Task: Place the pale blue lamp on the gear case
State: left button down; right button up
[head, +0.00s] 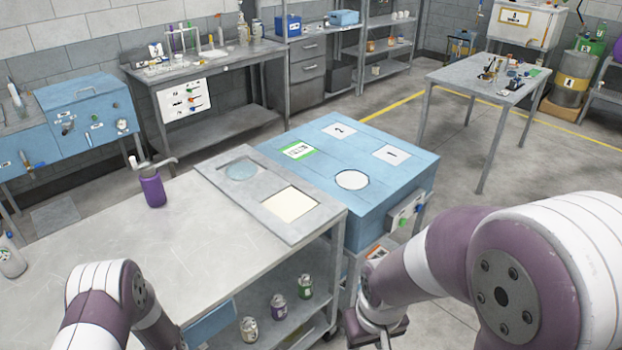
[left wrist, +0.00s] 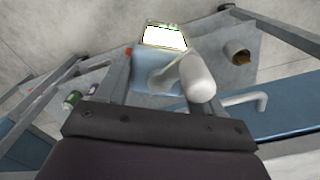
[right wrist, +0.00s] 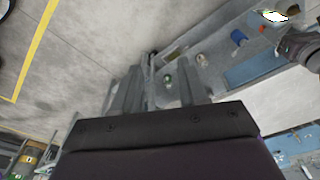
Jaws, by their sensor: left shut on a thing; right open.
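My left gripper (left wrist: 167,85) is shut on the pale blue lamp (left wrist: 140,64), which has a bright white panel facing up in the left wrist view. A white cylinder hides part of its right side. In the right wrist view the lit panel (right wrist: 272,16) shows at the top right. The head view does not show the left fingers. The large blue case (head: 400,215), apparently the gear case, stands right of the bench. Its top has cards 1 and 2, a green-edged label and a bare white disc. My right gripper (right wrist: 157,85) is open and empty, low before the case.
The grey bench (head: 120,235) holds a purple bottle (head: 152,188) and a flat grey plate (head: 228,206) with a round and a square inset. Several small jars (head: 278,306) stand on its lower shelf. A cluttered table (head: 455,78) stands behind right, with open floor between.

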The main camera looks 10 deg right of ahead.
aim_at(374, 166)
jog(key=i+l, duration=0.15)
jog(key=l, duration=0.35)
jog(key=i+l+u, duration=0.1)
jog(key=l, duration=0.4)
jog(key=i+l, duration=0.2)
jog(key=l, duration=0.3)
jog(key=i+l+u, duration=0.1)
jog(key=l, duration=0.45)
jog(key=i+l+u, duration=0.1)
jog(key=l, duration=0.4)
jog(key=i+l, duration=0.15)
jog(key=l, duration=0.4)
jog(key=i+l+u, duration=0.1)
jog(key=l, duration=0.4)
